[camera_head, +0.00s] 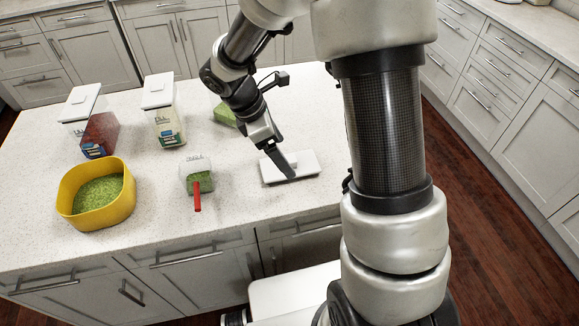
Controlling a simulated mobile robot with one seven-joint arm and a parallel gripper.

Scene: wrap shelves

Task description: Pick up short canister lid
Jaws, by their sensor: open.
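A white rectangular lid (305,163) with a raised middle part lies flat on the speckled counter, near its front edge. My gripper (282,166) is over the left and middle part of the lid, pointing down, and is open. Its fingers hide part of the lid; I cannot tell whether they touch it. A short clear container with green contents (222,114) stands behind my gripper, partly hidden by my arm.
Two taller canisters with white lids, one dark red (99,133) and one pale (166,127), stand at the back left. A yellow bowl (98,213) of green bits and a clear scoop with a red handle (197,196) are at the front left. The counter right of the container is clear.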

